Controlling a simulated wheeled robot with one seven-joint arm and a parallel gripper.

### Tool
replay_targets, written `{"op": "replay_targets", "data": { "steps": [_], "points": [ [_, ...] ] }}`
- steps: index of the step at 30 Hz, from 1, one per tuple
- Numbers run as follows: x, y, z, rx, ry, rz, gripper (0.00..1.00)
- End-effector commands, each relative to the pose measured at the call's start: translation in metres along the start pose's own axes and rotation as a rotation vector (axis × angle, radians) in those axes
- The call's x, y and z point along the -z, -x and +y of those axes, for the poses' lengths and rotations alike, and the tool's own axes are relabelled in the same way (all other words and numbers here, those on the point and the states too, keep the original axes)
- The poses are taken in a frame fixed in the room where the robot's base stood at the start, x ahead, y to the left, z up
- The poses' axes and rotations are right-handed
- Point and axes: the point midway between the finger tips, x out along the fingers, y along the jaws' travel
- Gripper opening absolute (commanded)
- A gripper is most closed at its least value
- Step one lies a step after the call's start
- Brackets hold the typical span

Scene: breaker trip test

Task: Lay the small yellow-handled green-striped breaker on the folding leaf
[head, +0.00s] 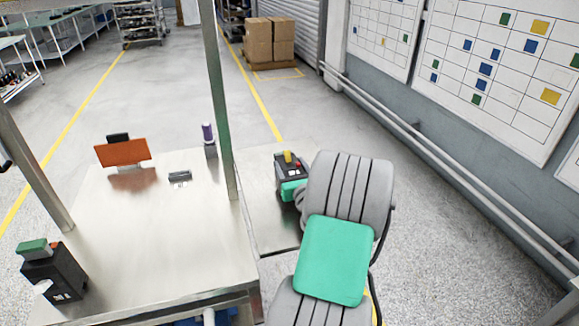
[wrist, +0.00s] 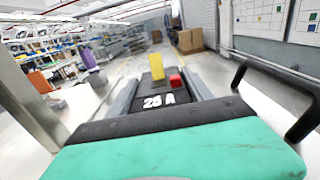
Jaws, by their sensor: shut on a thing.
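The breaker (head: 289,170) is a small dark block with a yellow handle and a red button. My gripper (head: 285,178) is shut on it over the folding leaf (head: 275,232), a flat metal panel at the right side of the workbench. In the wrist view the breaker (wrist: 158,92) sits between the two grey fingers of my gripper (wrist: 160,86), with "25 A" on its dark face and the yellow handle up. I see no clear green stripe on it. I cannot tell whether its underside touches the leaf, as my arm hides part of both.
The workbench (head: 150,240) holds an orange panel (head: 122,152), a small grey part (head: 180,177), a purple-topped cylinder (head: 209,141) and a larger dark breaker with a green top (head: 52,272). A metal post (head: 219,100) rises beside the leaf. The leaf's front area is bare.

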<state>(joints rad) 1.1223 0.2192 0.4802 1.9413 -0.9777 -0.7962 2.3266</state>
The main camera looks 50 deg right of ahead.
Motion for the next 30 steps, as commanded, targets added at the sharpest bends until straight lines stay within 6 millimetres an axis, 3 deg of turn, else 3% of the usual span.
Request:
{"op": "replay_targets", "data": {
  "steps": [8,17,20,30],
  "points": [
    [0.000,0.000,0.000,0.000,0.000,0.000,0.81],
    [-0.005,0.000,0.000,0.000,0.000,-0.001,0.82],
    [-0.001,0.014,-0.002,0.003,-0.001,0.002,0.82],
    [-0.001,0.097,-0.002,0.006,-0.001,0.000,0.82]
  ]
}}
